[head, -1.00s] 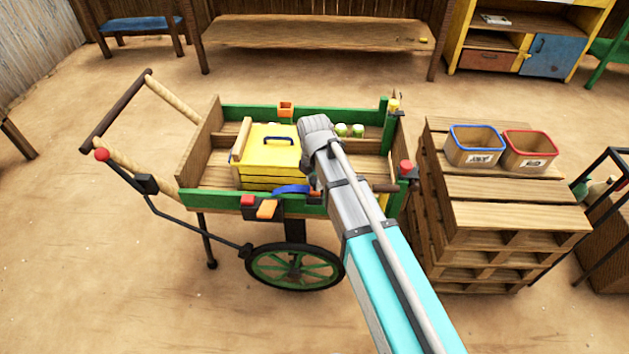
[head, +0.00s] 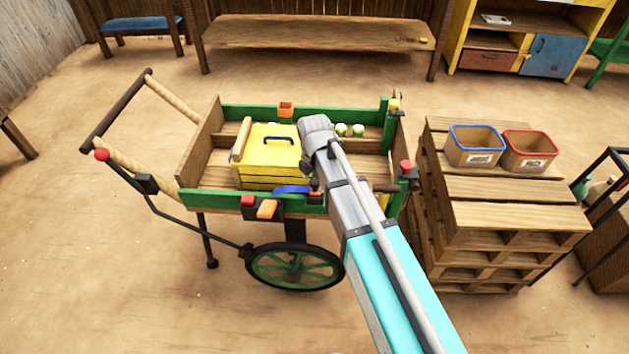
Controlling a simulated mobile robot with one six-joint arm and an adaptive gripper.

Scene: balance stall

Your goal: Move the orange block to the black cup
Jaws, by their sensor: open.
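My arm reaches up from the lower right over the cart, and its grey wrist is above the cart bed. Little of my gripper (head: 315,185) shows: a small dark part beside the arm, close to the cart's front rail. The arm covers most of it, and its fingers and anything between them cannot be made out. An orange piece (head: 267,209) is at the outer front of the cart, against a dark holder. I cannot make out a black cup; the arm hides part of the bed.
The wooden cart (head: 230,201) has green rails and holds a yellow crate (head: 268,150), a blue item (head: 291,189) and pale green round things (head: 349,130). Right of it, stacked pallets (head: 510,218) carry a blue-rimmed bin (head: 474,158) and a red-rimmed bin (head: 529,163).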

